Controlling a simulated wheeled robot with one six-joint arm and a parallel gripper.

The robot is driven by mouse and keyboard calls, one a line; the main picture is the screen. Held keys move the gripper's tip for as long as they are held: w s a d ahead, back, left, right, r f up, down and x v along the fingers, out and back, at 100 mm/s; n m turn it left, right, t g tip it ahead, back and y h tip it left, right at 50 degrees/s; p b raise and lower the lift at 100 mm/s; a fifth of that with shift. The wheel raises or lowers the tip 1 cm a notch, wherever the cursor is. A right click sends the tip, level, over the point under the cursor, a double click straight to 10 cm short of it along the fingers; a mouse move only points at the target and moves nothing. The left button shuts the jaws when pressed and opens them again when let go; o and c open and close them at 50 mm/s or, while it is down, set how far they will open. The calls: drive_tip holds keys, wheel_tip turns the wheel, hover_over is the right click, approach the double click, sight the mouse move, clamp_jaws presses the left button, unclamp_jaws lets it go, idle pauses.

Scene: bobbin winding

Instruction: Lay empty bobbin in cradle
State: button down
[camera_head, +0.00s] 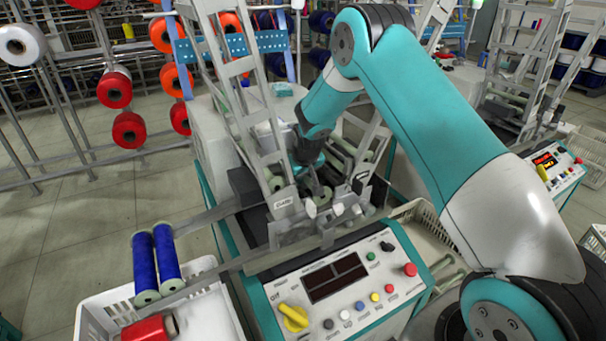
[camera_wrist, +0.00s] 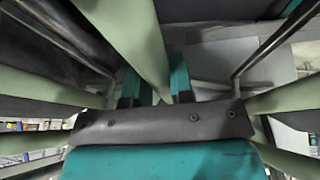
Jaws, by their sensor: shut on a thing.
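My gripper (camera_head: 316,178) is low inside the winding machine, between the two metal ladder-like uprights. In the wrist view its teal fingers (camera_wrist: 157,88) are shut on a pale green empty bobbin (camera_wrist: 135,40), one finger on each side. In the head view a pale green end (camera_head: 322,194) shows just below the gripper; it seems to be the held bobbin. The cradle area (camera_head: 335,215) is just in front, with metal plates and round ends. The arm and brackets partly hide it, so I cannot tell whether the bobbin touches the cradle.
Other pale green tubes flank the gripper in the wrist view, at left (camera_wrist: 50,85) and right (camera_wrist: 285,102). The control panel (camera_head: 345,285) is in front.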

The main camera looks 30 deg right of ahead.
drive_tip(key=shift+f, duration=0.15)
drive_tip(key=shift+f, duration=0.15)
idle(0.4)
drive_tip(key=c, duration=0.9)
unclamp_jaws()
drive_tip(key=b+v, duration=0.2)
drive_tip(key=v, duration=1.5)
drive_tip(key=shift+r, duration=0.3)
